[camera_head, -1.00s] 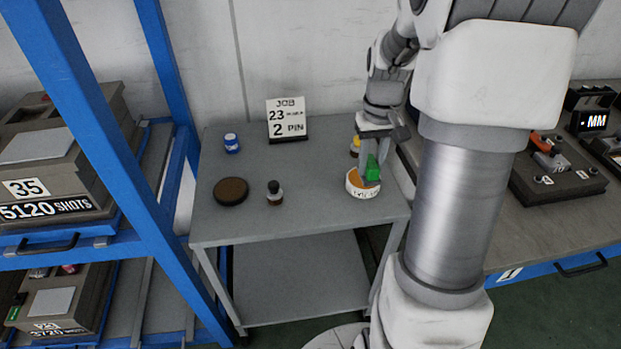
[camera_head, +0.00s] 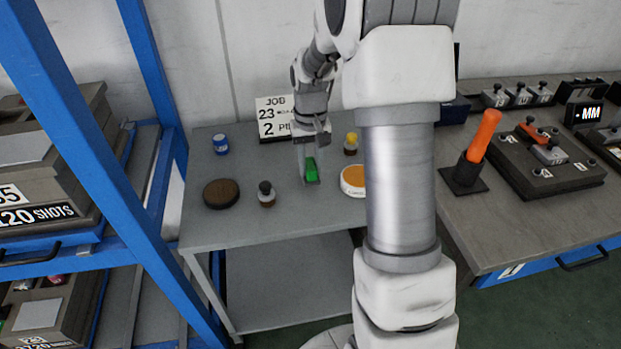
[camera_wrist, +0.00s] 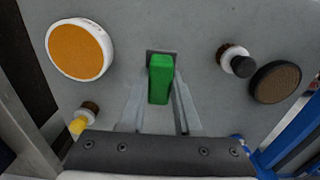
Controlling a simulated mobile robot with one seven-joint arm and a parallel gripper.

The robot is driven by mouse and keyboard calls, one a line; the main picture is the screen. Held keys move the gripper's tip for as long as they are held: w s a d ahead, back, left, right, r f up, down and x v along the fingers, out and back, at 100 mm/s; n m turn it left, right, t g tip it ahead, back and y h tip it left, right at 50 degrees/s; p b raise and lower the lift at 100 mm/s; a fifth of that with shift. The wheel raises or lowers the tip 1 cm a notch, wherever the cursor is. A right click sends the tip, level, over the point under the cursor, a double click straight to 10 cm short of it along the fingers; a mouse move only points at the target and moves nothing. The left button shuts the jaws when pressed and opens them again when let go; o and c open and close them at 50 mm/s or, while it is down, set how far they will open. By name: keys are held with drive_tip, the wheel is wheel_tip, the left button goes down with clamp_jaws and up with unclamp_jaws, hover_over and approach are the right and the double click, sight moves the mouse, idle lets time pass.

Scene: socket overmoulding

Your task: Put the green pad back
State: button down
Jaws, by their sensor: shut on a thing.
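The green pad (camera_head: 311,171) is an upright green block between the fingers of my gripper (camera_head: 308,174), over the middle of the grey table. In the wrist view the pad (camera_wrist: 160,82) stands between the two pale fingers of my gripper (camera_wrist: 158,100), which is shut on it. A small dark square patch (camera_wrist: 151,53) shows at the pad's far end. In the head view the pad's lower end is at this patch. I cannot tell whether it touches it.
A white round tin with an orange top (camera_head: 353,179) stands right of the pad, a yellow-capped bottle (camera_head: 351,145) behind it. A black-capped bottle (camera_head: 266,193) and a brown round pad (camera_head: 221,193) are to the left. A blue-white jar (camera_head: 221,144) and the job sign (camera_head: 272,118) stand at the back.

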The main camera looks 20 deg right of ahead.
sight(310, 177)
drive_tip(key=shift+f+b, duration=0.55)
drive_tip(key=shift+f, duration=1.35)
drive_tip(key=shift+f, duration=0.1)
drive_tip(key=shift+f, duration=0.15)
drive_tip(key=c, duration=0.6)
unclamp_jaws()
drive_tip(key=shift+r, duration=0.2)
